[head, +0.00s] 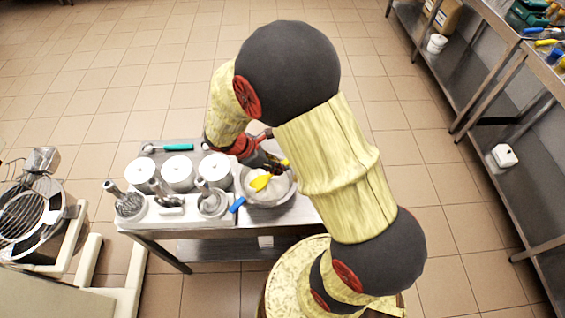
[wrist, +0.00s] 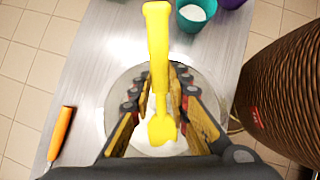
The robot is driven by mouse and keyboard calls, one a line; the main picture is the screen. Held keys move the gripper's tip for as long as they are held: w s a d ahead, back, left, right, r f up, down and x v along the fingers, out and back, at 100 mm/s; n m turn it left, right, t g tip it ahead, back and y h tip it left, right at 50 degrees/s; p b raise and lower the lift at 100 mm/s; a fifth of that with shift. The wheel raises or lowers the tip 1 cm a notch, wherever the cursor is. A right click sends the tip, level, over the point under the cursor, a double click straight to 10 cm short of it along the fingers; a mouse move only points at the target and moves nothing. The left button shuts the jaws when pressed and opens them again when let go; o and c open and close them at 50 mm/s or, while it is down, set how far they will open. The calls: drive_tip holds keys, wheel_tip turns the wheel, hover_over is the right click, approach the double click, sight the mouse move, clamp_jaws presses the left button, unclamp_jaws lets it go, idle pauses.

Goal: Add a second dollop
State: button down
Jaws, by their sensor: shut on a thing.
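My gripper (head: 270,163) is shut on a yellow spatula (head: 260,182), over the metal bowl (head: 270,204) on the steel table. In the wrist view the yellow spatula (wrist: 158,50) stands between the two fingers of my gripper (wrist: 163,95). Its broad yellow end lies over the white contents of the bowl (wrist: 200,76). I cannot tell whether that end touches the contents. The fingers hide part of the bowl, and no separate dollop can be made out.
White round tubs (head: 178,172) and metal tools in holders (head: 130,205) stand left of the bowl. A blue handle (head: 238,204) is beside it. The wrist view shows an orange handle (wrist: 61,133) and a teal cup (wrist: 194,18) with white contents. Shelving (head: 500,180) stands right.

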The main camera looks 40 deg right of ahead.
drive_tip(key=shift+w+a, duration=0.2)
drive_tip(key=shift+a, duration=0.4)
drive_tip(key=shift+s+d+p, duration=0.1)
drive_tip(key=shift+p, duration=0.2)
drive_tip(key=shift+d+f+y+p, duration=0.15)
drive_tip(key=shift+d+y+p, duration=0.2)
drive_tip(key=shift+y+p, duration=0.25)
drive_tip(key=shift+r+p, duration=0.65)
drive_tip(key=shift+r, duration=0.1)
drive_tip(key=shift+s+d+r+p, duration=0.1)
drive_tip(key=shift+d+r+p, duration=0.15)
drive_tip(key=shift+r+p, duration=0.55)
drive_tip(key=shift+s+d+r+p, duration=0.1)
drive_tip(key=shift+d+r+p, duration=0.1)
drive_tip(key=shift+r+p, duration=0.65)
drive_tip(key=shift+s+d+r+p, duration=0.1)
drive_tip(key=shift+d+r+p, duration=0.15)
drive_tip(key=shift+r+p, duration=0.55)
drive_tip(key=d+y+p, duration=0.1)
drive_tip(key=p, duration=0.3)
drive_tip(key=shift+s+d+r+t+y, duration=0.15)
drive_tip(key=shift+d+r+t+y, duration=0.05)
drive_tip(key=shift+d+t+y, duration=0.2)
drive_tip(key=shift+s+d+y+p, duration=0.15)
drive_tip(key=shift+d+y+p, duration=0.15)
drive_tip(key=shift+p, duration=0.7)
drive_tip(key=d+y+p, duration=0.1)
drive_tip(key=p, duration=0.4)
drive_tip(key=shift+s+t+p, duration=0.1)
drive_tip(key=shift+t+p, duration=0.2)
